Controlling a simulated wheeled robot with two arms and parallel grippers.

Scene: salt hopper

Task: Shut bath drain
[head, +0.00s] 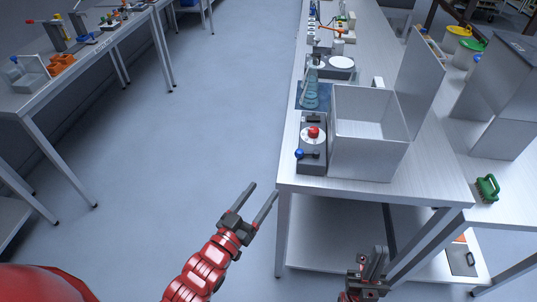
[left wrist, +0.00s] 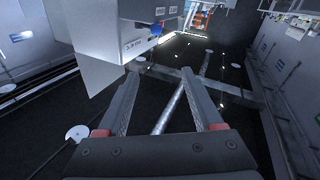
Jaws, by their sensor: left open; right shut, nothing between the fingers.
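An open metal box (head: 368,160), which looks like the bath, stands on the bench with its lid (head: 420,85) raised at the right. Beside its left wall is a grey unit (head: 312,172) with a red knob (head: 314,132) and a blue ball (head: 299,153). I cannot tell which part works the drain. My left gripper (head: 264,189) is open and empty, left of the bench's near end and apart from the unit. In the left wrist view, a blue round part (left wrist: 155,30) shows beyond the open fingers. My right gripper (head: 371,256) is shut and empty, before the bench's near end.
The bench (head: 440,195) has a lower shelf (head: 330,240). A glass flask (head: 311,90) stands behind the grey unit. Open floor (head: 190,120) separates this bench from the left table (head: 85,80).

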